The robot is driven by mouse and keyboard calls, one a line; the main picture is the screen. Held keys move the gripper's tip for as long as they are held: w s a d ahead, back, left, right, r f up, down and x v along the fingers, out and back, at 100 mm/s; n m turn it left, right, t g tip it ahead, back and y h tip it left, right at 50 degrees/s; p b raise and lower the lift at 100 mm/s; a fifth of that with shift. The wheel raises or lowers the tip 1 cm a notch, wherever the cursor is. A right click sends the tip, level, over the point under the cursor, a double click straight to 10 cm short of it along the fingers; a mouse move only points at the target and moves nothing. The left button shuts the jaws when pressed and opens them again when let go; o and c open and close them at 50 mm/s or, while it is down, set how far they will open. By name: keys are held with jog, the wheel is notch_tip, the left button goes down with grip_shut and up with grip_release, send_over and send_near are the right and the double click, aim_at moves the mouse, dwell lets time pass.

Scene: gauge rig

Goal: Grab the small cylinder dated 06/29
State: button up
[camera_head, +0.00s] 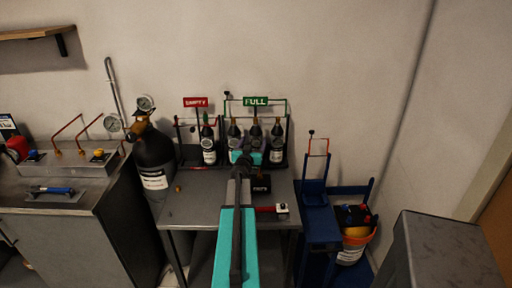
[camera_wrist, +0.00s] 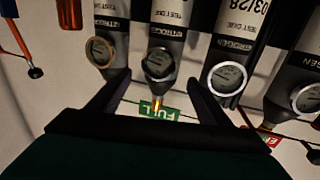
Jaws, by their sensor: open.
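Three small dark cylinders with white labels stand in the rack under the green FULL sign (camera_head: 256,101). In the wrist view, which is upside down, the middle one (camera_wrist: 165,38) lies between the open fingers of my gripper (camera_wrist: 155,84), its gauge facing me. Contact cannot be told. Its label reads TEST DUE, but its date is out of view. The cylinder on the wrist view's right (camera_wrist: 232,48) shows 03/28. The left one (camera_wrist: 106,32) shows TEST DUE with no readable date. No 06/29 is readable. My gripper also shows in the head view (camera_head: 245,156), in front of the rack.
One small cylinder (camera_head: 208,146) stands in the rack under the red EMPTY sign (camera_head: 195,102). A large dark cylinder (camera_head: 153,158) stands left of the grey table (camera_head: 195,211). A dark box (camera_head: 261,184) and red-handled tool (camera_head: 275,208) lie on the table. Blue carts stand at right.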

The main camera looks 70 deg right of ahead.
aim_at(254, 139)
jog(key=shift+w+d+p, duration=0.2)
jog(key=shift+w+d, duration=0.05)
jog(key=shift+d, duration=0.45)
jog(key=shift+w+d+p, duration=0.2)
jog(key=shift+d, duration=0.5)
jog(key=shift+w+d, duration=0.2)
jog(key=shift+d, duration=0.9)
jog(key=shift+r, duration=0.1)
grip_shut()
